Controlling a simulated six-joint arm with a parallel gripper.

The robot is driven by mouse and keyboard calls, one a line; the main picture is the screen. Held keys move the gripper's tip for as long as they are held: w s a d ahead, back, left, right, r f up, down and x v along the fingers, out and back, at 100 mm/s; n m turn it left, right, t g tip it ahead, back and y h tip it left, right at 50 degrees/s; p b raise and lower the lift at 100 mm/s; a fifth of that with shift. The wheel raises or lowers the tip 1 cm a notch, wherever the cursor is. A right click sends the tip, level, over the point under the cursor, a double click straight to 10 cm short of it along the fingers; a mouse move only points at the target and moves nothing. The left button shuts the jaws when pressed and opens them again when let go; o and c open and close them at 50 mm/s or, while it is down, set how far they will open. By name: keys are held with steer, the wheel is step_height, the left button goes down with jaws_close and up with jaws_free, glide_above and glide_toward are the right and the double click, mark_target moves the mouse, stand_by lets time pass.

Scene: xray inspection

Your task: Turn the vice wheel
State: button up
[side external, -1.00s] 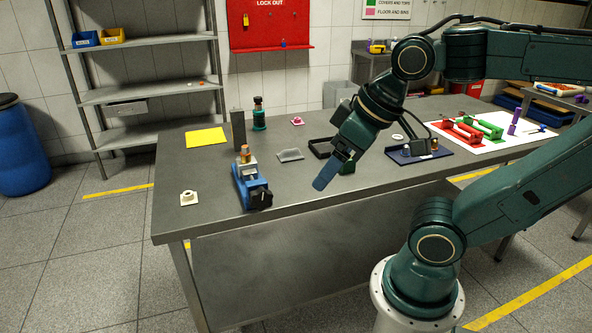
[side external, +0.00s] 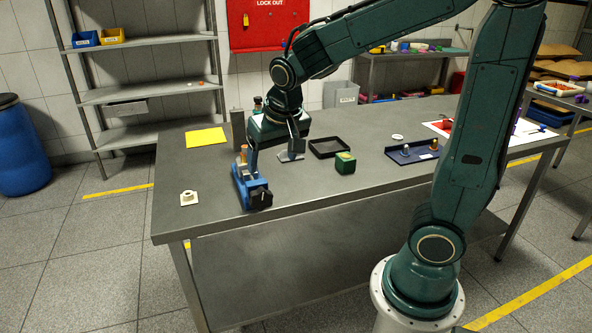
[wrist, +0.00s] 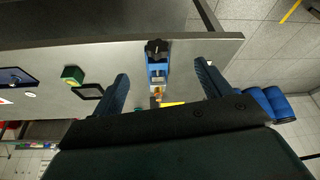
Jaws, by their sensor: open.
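The blue vice (side external: 249,186) stands near the front left of the grey table, with its dark wheel (side external: 260,199) facing the front edge. A small part with an orange-brown top (side external: 244,153) stands at the vice's jaw end. My gripper (side external: 274,153) is open and points down, above and just behind right of the vice in the side view. In the wrist view, the vice (wrist: 157,67) and its black wheel (wrist: 156,47) appear between my two spread fingers (wrist: 161,73). I see no contact with the wheel.
A green box (side external: 345,163) and a black tray (side external: 328,147) lie to the right of the vice. A white ring-shaped part (side external: 189,198) sits to its left, and a yellow sheet (side external: 206,137) lies behind. A grey upright block (side external: 238,130) stands behind the vice.

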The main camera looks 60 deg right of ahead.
mark_target(262, 195)
steer(key=w+d+f+m+g+h, duration=0.1)
steer(key=w+d+f+m, duration=0.1)
steer(key=w+f, duration=0.3)
steer(key=shift+w+d+f, duration=0.35)
steer(key=shift+d+f, duration=0.05)
steer(key=shift+d, duration=0.05)
steer(key=shift+f, duration=0.1)
steer(key=shift+d+x, duration=0.15)
steer(key=shift+x, duration=3.25)
steer(key=shift+d+x, duration=0.15)
steer(key=shift+x, duration=3.25)
steer(key=c, duration=1)
steer(key=shift+s+m, duration=0.1)
steer(key=shift+m, duration=0.2)
